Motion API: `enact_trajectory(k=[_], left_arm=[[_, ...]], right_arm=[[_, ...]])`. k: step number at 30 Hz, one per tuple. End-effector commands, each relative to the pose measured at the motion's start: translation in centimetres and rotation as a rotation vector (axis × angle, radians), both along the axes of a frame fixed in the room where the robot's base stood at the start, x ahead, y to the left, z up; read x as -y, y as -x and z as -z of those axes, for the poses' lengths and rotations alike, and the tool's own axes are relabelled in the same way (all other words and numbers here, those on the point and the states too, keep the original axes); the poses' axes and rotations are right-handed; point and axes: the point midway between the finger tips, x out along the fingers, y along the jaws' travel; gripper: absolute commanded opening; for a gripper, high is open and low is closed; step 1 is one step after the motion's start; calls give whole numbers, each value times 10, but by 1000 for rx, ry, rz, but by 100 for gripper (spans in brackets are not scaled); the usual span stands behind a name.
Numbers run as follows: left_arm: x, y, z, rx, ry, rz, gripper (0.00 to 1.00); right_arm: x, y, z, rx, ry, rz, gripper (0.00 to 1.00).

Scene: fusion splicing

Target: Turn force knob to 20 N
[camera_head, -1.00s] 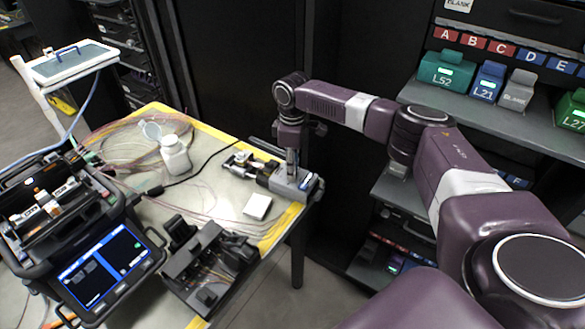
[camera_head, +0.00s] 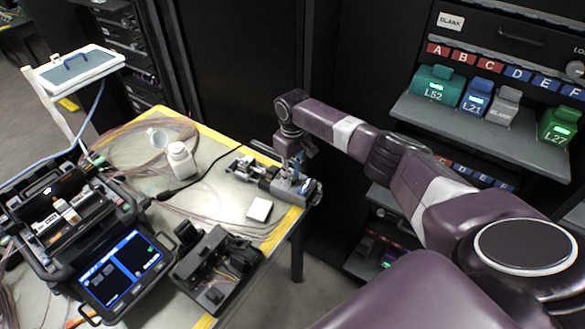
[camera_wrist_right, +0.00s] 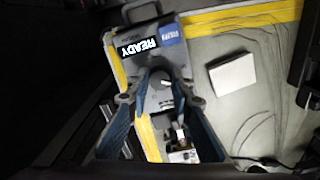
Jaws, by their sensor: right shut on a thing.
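The grey tester (camera_head: 307,194) stands at the right end of the work table. In the right wrist view its body (camera_wrist_right: 122,75) shows a display reading "READY" and a blue label. In the head view my right gripper (camera_head: 296,168) is above the tester. The knob's scale is too small to read. My left gripper is out of view.
A white square pad (camera_head: 260,209) lies on the table (camera_head: 215,199) beside the tester. A black fixture (camera_head: 215,270), the splicer (camera_head: 85,235) and a white bottle (camera_head: 181,160) stand further left. Loose fibres cover the back. A shelf rack (camera_head: 480,130) stands at right.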

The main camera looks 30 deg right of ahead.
Motion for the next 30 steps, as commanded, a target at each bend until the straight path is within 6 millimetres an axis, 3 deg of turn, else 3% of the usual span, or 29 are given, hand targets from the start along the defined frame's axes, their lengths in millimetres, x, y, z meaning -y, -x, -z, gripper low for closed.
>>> enact_trajectory(k=[3,15,30], left_arm=[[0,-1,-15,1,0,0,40],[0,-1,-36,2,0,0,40],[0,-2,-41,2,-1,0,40]], right_arm=[[-1,0,-4,0,-2,107,0],[0,-1,-3,2,1,380,0],[1,-2,-2,5,0,475,0]])
